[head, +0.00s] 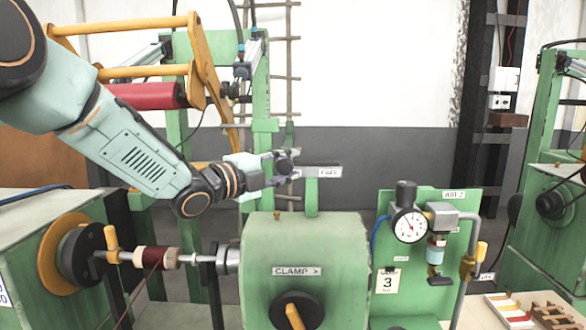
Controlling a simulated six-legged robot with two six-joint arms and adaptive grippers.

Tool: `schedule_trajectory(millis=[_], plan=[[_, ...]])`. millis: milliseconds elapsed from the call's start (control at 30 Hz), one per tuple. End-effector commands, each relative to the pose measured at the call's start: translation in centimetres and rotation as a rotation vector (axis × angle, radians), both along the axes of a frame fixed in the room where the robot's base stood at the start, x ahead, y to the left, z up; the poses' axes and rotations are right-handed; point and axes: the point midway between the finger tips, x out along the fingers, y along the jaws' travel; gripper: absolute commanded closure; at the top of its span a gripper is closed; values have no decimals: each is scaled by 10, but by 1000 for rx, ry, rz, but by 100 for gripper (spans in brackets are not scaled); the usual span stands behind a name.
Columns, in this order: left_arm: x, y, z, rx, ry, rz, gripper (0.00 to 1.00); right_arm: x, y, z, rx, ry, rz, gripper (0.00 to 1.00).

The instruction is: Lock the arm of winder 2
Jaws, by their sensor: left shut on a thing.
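The winder (308,258) is a green housing with a plate reading CLAMP and a dark dial with a yellow handle (295,317). A green post (312,197) on its top carries a small label plate (323,172), which seems to read FREE. My left gripper (284,163) is just left of that plate, above the housing. It is shut on a small dark part (284,160), mostly hidden by the fingers. The winder's yellow arm frame (203,70) stands raised behind my left arm, with a red roller (145,96). My right gripper is not in view.
A shaft with a cream and dark-red coil (155,258) runs left of the housing to a yellow disc (65,255). A pressure gauge (410,225) and green panel marked AIR 2 (453,194) stand right. A tray (497,298) lies at bottom right.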

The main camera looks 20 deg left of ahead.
Motion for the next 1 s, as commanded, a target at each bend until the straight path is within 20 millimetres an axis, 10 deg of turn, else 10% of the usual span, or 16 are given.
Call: schedule_trajectory(millis=[300,333,600,1000], plan=[[-1,-2,-7,1,16,0,100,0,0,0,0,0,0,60],[-1,-2,-7,0,16,0,65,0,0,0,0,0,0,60],[-2,-3,-4,0,9,-1,43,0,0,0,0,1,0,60],[-8,3,0,-2,2,2,43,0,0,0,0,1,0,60]])
